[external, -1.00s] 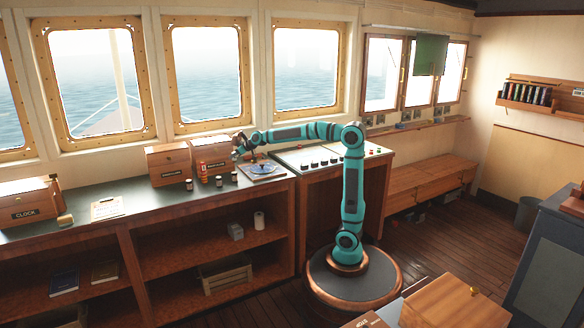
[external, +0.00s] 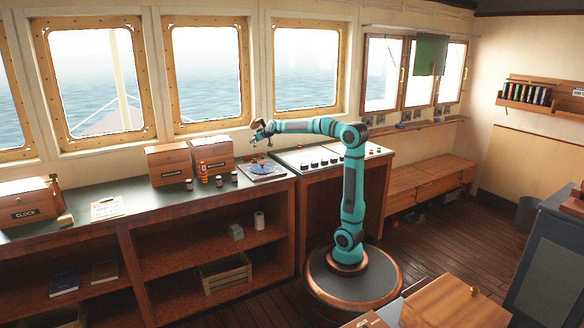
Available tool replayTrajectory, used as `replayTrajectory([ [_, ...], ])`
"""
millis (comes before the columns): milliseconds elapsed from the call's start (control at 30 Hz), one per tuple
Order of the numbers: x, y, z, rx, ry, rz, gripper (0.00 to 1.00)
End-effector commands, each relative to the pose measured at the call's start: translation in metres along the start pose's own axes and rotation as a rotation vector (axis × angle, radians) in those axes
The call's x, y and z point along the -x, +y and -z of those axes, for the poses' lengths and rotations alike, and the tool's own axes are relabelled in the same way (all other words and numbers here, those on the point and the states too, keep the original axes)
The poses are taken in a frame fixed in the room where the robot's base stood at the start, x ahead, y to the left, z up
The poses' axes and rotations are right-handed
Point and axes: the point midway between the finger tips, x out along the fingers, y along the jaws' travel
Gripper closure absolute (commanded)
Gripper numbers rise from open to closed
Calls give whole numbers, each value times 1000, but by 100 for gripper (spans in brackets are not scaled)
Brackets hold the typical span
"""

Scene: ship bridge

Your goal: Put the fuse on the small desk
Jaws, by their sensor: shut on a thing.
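My gripper (external: 261,137) is raised above the back of the long dark counter (external: 135,196), over the board with a blue disc (external: 262,171). It is shut on a small brownish thing (external: 255,124) that sticks up at its tip against the window wall. This appears to be the fuse, but it is too small to make out clearly. The fingers are also small in this view. I cannot tell which surface is the small desk; a surface with a wooden box (external: 455,302) shows at the bottom right.
Two wooden boxes (external: 168,164), an orange item (external: 203,171) and several small jars (external: 219,181) stand on the counter left of my gripper. A control console (external: 318,160) adjoins it on the right. A blue-grey cabinet (external: 545,255) stands at the right. Floor (external: 450,235) between is clear.

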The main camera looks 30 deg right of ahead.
Motion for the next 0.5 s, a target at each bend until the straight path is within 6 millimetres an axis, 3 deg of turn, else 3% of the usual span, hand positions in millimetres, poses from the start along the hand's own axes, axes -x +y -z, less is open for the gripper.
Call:
replayTrajectory([
  [100,3,48,-5,-40,-3,-57,97],
  [500,28,194,-32,-164,-11,-235,97],
])
